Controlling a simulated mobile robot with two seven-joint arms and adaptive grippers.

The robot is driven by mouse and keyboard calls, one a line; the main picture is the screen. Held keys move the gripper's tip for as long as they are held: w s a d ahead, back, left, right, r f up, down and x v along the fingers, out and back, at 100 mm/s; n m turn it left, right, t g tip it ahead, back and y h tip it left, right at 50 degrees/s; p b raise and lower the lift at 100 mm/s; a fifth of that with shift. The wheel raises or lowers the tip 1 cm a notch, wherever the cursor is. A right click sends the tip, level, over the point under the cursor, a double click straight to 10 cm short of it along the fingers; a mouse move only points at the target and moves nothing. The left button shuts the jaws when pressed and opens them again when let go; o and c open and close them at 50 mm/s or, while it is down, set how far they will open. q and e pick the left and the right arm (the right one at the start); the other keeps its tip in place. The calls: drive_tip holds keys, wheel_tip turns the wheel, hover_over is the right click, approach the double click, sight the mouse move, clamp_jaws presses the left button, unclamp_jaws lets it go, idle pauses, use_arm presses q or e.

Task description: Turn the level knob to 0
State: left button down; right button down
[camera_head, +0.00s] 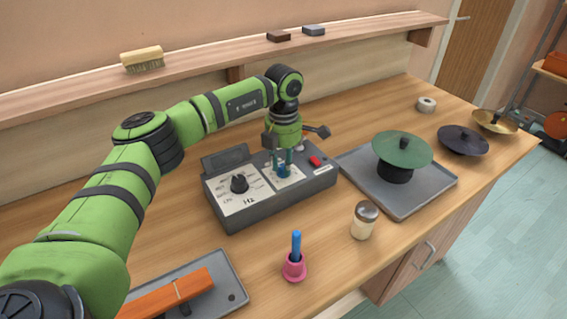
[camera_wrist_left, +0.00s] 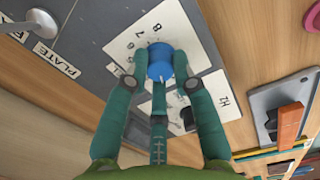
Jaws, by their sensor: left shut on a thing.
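The level knob is blue (camera_head: 284,172) and sits on a white numbered dial plate on the grey control box (camera_head: 262,207). In the left wrist view the blue knob (camera_wrist_left: 160,60) is between my fingers, with an 8 and a 7 printed beside it. My left gripper (camera_head: 283,163) comes down from above and is shut on the knob. My fingers partly hide the dial, and I cannot read the knob's setting. My right gripper is not in view.
A black Hz knob (camera_head: 239,184) and a red switch (camera_head: 315,161) are on the same box. A grey tray (camera_head: 425,200) with a green disc (camera_head: 402,147) lies to the right. A shaker jar (camera_head: 364,221) and a pink holder (camera_head: 294,268) stand in front.

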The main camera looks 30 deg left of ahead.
use_arm(q)
drive_tip(key=n, duration=0.5)
drive_tip(key=shift+s+f+n, duration=0.1)
drive_tip(key=shift+f+n, duration=0.05)
drive_tip(key=shift+n, duration=2.45)
drive_tip(key=c, duration=1)
unclamp_jaws()
wheel_tip(320, 180, up, 12)
drive_tip(key=shift+r, duration=0.1)
